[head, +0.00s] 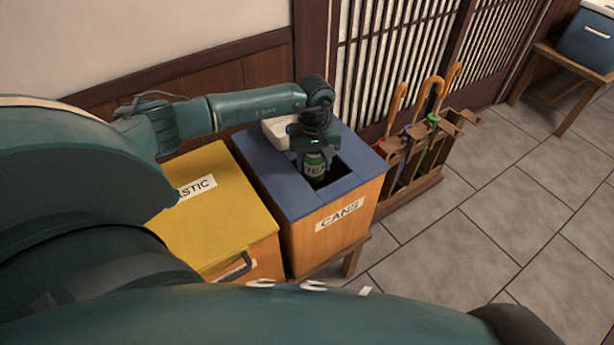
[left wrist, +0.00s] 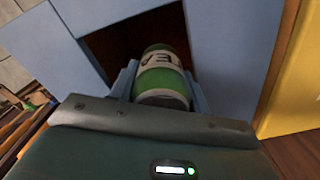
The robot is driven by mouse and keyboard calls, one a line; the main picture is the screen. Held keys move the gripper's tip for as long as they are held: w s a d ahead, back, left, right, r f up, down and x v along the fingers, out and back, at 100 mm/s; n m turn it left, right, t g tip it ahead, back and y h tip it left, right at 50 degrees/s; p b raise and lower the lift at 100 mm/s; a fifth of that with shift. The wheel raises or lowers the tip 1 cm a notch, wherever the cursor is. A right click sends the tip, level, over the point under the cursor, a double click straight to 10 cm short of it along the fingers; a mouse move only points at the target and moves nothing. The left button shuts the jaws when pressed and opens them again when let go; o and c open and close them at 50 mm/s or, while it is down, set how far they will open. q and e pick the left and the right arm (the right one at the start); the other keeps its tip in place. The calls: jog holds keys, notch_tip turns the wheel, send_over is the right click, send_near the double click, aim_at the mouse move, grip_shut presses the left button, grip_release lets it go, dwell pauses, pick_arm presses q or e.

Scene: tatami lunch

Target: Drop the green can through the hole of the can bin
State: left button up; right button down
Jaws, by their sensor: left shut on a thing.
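The can bin (head: 298,200) is a wooden box with a blue top and a "CANS" label on its front. A dark square hole (head: 343,176) is in its top. My left gripper (head: 314,152) points down over the hole and is shut on the green can (head: 314,166). The can is upright at the hole, its lower end over or just inside the opening; the exact depth is hard to tell. In the left wrist view the can (left wrist: 163,78) sits between the fingers with the dark hole (left wrist: 115,45) around its far end. My right gripper is not in view.
A yellow-topped plastic bin (head: 210,215) stands directly left of the can bin. An umbrella rack (head: 415,165) stands close on the right. Tiled floor (head: 480,230) is clear beyond.

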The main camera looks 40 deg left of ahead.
pick_arm(q)
jog(key=o, duration=1)
jog(key=shift+a, duration=0.15)
jog(key=shift+a+r, duration=0.1)
jog(key=shift+r, duration=0.4)
jog(key=r, duration=1.2)
jog(key=shift+w+d+r+p, duration=0.1)
jog(key=shift+d+r+p, duration=0.05)
jog(key=shift+d+p, duration=0.2)
